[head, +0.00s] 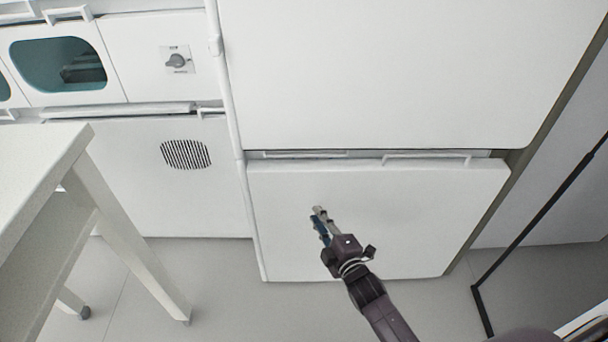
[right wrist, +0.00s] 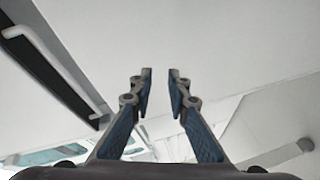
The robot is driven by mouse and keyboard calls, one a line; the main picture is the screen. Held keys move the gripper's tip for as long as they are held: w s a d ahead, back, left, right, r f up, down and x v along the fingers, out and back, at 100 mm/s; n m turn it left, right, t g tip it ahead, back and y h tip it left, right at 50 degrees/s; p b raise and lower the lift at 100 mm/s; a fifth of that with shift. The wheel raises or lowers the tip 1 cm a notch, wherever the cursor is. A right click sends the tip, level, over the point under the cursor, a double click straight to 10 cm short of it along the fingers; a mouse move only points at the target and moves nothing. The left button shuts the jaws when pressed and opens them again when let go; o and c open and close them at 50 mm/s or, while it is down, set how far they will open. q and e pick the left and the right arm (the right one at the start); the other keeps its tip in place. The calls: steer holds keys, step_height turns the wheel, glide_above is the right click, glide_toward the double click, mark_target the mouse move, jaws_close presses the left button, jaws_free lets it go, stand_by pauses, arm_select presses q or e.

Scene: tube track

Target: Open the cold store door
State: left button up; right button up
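A white lower door panel (head: 400,215) stands in front of me, closed flush as far as I can see. A white bar handle (head: 427,157) runs along its top edge, beneath a larger upper white panel (head: 390,70). No label shows which panel is the cold store door. My right gripper (head: 318,211) is in front of the lower panel, below and left of the handle and apart from it. In the right wrist view its fingers (right wrist: 160,72) are parted with nothing between them. A white bar (right wrist: 58,70) beside a dark gap lies to their left. My left gripper is out of view.
A white table (head: 40,170) with legs stands at the left. A vertical white pipe (head: 230,100) runs left of the panels. Grey floor (head: 215,290) is clear below.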

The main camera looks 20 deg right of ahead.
mark_target(304, 154)
step_height(304, 154, up, 13)
steer(key=w+n+t+b, duration=0.2)
steer(key=w+n+t, duration=0.1)
steer(key=n+t, duration=0.1)
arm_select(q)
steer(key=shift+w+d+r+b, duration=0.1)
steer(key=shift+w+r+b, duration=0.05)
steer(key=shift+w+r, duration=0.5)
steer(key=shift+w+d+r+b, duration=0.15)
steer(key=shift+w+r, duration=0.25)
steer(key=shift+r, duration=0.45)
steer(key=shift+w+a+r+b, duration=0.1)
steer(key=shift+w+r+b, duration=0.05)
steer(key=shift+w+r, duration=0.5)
arm_select(e)
steer(key=shift+y, duration=0.4)
steer(key=shift+x, duration=3.7)
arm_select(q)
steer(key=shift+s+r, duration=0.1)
arm_select(e)
steer(key=shift+a+r, duration=0.15)
steer(key=shift+r, duration=0.05)
jaws_close()
